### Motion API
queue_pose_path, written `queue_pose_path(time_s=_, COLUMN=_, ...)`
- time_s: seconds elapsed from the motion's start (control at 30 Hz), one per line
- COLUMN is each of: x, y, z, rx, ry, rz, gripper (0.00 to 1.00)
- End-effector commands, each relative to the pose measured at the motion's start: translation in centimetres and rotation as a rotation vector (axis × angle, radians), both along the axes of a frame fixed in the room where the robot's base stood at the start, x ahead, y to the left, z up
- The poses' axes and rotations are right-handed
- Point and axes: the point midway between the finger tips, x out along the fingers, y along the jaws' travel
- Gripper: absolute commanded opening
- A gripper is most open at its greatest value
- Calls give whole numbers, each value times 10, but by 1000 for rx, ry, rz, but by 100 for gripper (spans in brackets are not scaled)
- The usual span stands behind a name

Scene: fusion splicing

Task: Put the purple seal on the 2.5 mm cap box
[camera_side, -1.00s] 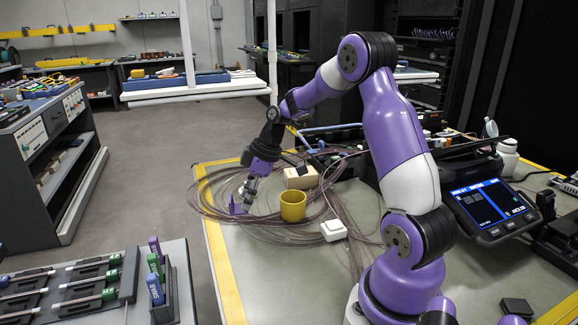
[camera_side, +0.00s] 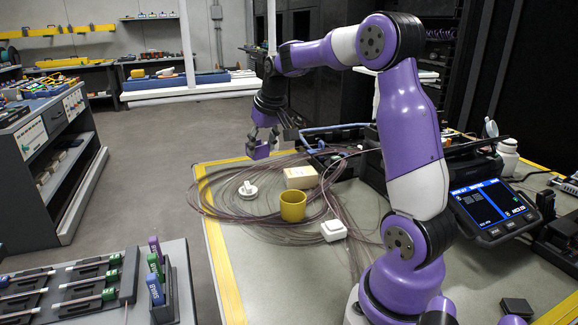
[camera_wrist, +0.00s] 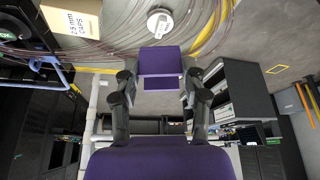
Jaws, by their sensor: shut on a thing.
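My gripper (camera_side: 263,138) is shut on the purple seal (camera_side: 257,152), a small purple block, and holds it in the air above the coiled fibres. In the wrist view the seal (camera_wrist: 162,62) sits between the two dark fingers of my gripper (camera_wrist: 158,80). The 2.5 mm cap box (camera_side: 299,177) is a cream box lying on the table, to the right of and below the seal in the side view. In the wrist view the cap box (camera_wrist: 72,16) shows its "2.5 mm CAPS" label at the upper left, cut by the frame edge. The seal is apart from it.
A white round piece (camera_side: 247,189) lies on the coiled fibres (camera_side: 215,195) left of the box. A black open-topped case (camera_side: 345,150) is behind.

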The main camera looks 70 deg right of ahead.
Motion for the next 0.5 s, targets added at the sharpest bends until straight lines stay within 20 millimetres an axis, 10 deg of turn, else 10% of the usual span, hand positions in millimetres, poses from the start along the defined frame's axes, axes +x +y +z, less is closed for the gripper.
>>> queue_pose_path(time_s=0.2, x=-13, y=-42, z=6, rx=1, ry=2, rz=-262, gripper=10)
queue_pose_path(time_s=0.5, x=-39, y=-110, z=-38, rx=4, ry=4, rz=-273, gripper=10)
